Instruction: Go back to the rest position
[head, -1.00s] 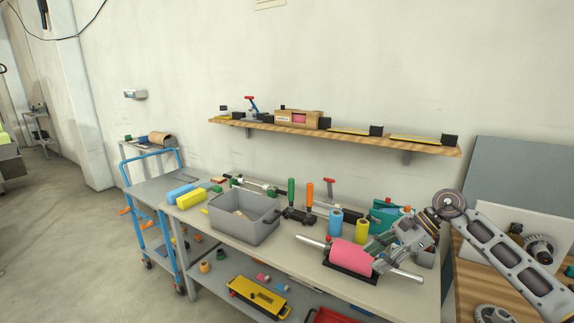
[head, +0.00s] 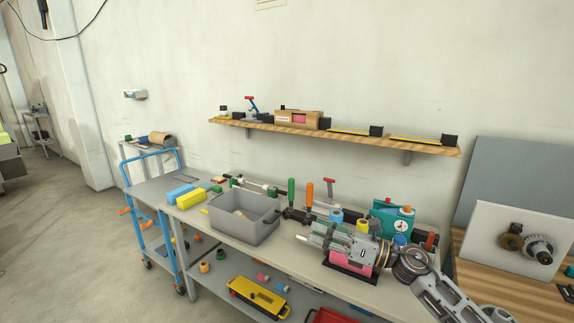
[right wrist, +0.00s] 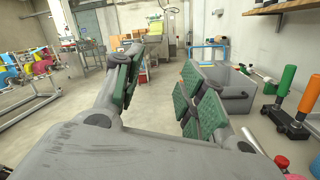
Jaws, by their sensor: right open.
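My right gripper (head: 318,238) reaches in from the lower right of the head view, above the workbench (head: 285,250), with its fingers pointing left. In the right wrist view its two green-padded fingers (right wrist: 160,85) stand apart with nothing between them. A pink roll on a dark stand (head: 348,264) sits below the gripper and is partly hidden by it. My left gripper is not in view.
A grey bin (head: 240,226) stands left of the gripper. Green and orange handled tools (head: 309,196), a blue roll (head: 336,215) and a teal dial device (head: 394,220) stand behind it. A wooden shelf (head: 340,138) is on the wall above.

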